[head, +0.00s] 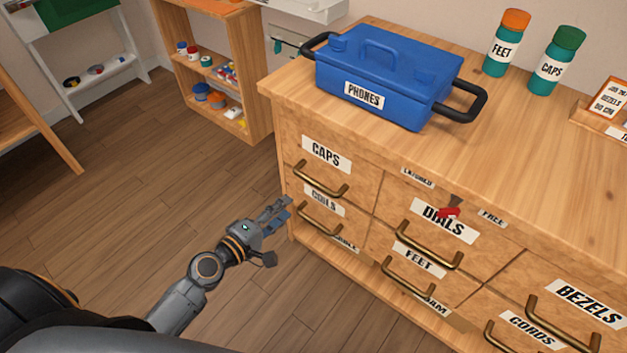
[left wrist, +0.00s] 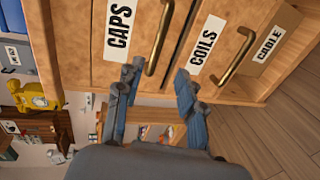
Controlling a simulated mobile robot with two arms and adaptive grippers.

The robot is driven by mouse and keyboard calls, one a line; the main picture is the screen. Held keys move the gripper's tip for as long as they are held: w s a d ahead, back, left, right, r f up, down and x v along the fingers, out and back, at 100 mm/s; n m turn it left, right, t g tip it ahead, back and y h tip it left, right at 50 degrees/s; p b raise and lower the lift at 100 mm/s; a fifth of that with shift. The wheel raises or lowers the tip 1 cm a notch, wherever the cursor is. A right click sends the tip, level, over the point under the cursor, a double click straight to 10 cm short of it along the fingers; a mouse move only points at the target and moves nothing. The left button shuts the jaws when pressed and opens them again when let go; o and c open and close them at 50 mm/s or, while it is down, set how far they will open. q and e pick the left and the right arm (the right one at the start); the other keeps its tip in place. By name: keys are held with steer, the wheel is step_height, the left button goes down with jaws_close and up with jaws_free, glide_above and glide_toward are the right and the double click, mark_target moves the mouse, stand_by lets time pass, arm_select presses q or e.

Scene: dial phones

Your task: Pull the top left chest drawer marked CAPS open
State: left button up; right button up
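The CAPS drawer (head: 294,160) is at the top left of the wooden chest, its front flush. Its brass handle (head: 320,182) is bare. In the left wrist view the CAPS label (left wrist: 118,30) and the handle (left wrist: 160,38) show sideways. My left gripper (head: 283,210) is left of the chest's front, near the COILS drawer's level. In the left wrist view its two blue-grey fingers (left wrist: 157,82) are apart with nothing between them. The CAPS handle lies beyond the tips, lined up with the gap. My right gripper is not in view.
The COILS drawer's handle (head: 319,217) sits just below. A red lever (head: 448,212) is on the chest front between LOCKED and FREE labels. A blue PHONES box (head: 390,75) and two bottles stand on top. The floor left of the chest is clear.

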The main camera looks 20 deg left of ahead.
mark_target(313, 185)
arm_select(q)
steer(key=x, duration=1.2)
steer(key=shift+w, duration=0.3)
steer(key=shift+w+d, duration=0.25)
steer(key=shift+w, duration=0.15)
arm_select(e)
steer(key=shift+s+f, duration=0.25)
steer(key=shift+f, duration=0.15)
arm_select(q)
jaws_close()
